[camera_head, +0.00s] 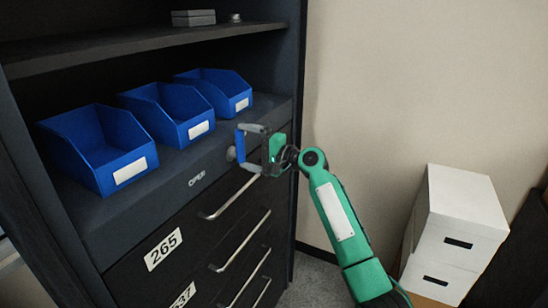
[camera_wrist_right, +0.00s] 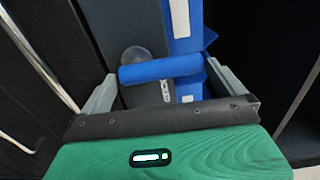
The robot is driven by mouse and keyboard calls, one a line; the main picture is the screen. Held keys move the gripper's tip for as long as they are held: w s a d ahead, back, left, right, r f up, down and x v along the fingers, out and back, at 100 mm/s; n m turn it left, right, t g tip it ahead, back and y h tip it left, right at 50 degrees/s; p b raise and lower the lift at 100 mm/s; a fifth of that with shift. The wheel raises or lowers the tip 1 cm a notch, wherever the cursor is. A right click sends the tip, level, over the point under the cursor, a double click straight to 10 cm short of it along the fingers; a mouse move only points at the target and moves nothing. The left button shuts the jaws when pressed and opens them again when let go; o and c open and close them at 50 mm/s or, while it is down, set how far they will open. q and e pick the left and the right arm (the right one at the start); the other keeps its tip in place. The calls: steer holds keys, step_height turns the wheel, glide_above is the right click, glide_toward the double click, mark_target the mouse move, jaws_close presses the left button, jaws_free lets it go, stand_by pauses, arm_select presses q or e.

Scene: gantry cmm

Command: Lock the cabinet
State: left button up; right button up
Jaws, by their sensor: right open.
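The dark cabinet (camera_head: 150,195) stands at the left in the head view, with a fascia above its drawers marked "OPEN" (camera_head: 198,179). A blue lock handle (camera_head: 241,150) sits on a round grey hub (camera_head: 231,154) at the right of this fascia. My right gripper (camera_head: 250,148) is open, with one finger above and one below the handle. In the right wrist view the blue handle (camera_wrist_right: 160,68) lies across between the two grey fingers, the dark hub (camera_wrist_right: 135,57) behind its left end. Finger contact with the handle cannot be told. My left gripper is out of view.
Three blue bins (camera_head: 100,150) stand on the cabinet ledge. Drawers with bar handles (camera_head: 232,198) are below, one labelled 265 (camera_head: 163,249). An upper shelf (camera_head: 120,45) overhangs. White boxes (camera_head: 455,215) stand at the right near a bare wall (camera_head: 420,80).

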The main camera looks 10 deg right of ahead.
steer(key=b+v, duration=0.3)
steer(key=v, duration=0.8)
steer(key=shift+b, duration=0.3)
steer(key=shift+f, duration=0.1)
